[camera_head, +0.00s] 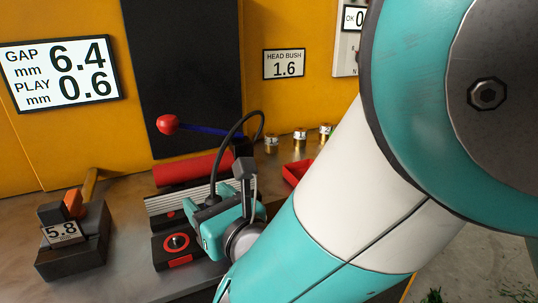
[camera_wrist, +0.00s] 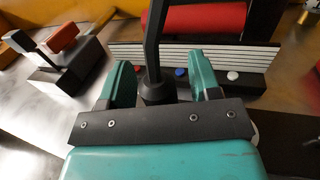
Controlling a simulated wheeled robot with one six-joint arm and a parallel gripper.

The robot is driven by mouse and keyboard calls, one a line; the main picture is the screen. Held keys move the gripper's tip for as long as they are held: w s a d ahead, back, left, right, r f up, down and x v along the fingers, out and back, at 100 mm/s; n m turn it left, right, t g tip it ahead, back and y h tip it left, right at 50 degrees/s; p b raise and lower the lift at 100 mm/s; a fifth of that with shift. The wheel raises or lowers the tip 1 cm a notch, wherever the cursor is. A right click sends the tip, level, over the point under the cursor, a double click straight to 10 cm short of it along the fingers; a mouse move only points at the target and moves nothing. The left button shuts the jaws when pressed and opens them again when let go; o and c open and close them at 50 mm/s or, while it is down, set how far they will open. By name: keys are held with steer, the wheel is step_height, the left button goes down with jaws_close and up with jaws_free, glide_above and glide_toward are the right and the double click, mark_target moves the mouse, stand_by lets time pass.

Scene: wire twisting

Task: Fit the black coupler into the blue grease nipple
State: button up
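The black coupler (camera_wrist: 158,92) sits at the end of a black hose, between my gripper's (camera_wrist: 160,78) two teal fingers in the wrist view. Gaps seem to show beside its upper part; its lower part is hidden, so I cannot tell if the fingers clamp it. In the head view my gripper (camera_head: 213,225) is at the striped rail block, with the coupler (camera_head: 212,200) at it. The blue nipple (camera_wrist: 181,71) shows on the block's front in the wrist view, just beyond the coupler and to its right. The coupler is apart from it in that picture.
A red nipple (camera_wrist: 140,68) and a white one (camera_wrist: 232,76) flank the blue one. A red cylinder (camera_head: 190,169) lies behind the rail block (camera_head: 165,203). The hose (camera_head: 239,122) arches above. A dark "5.8" block (camera_head: 72,255) stands left; a red tray (camera_head: 297,172) lies right.

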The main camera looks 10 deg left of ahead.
steer(key=shift+s+d+f+b, duration=0.15)
steer(key=shift+s+d+b, duration=0.15)
steer(key=shift+b, duration=0.35)
steer(key=b+v, duration=1.6)
steer(key=b, duration=0.1)
steer(key=shift+s+b, duration=0.25)
steer(key=shift+b, duration=0.05)
steer(key=shift+d, duration=0.15)
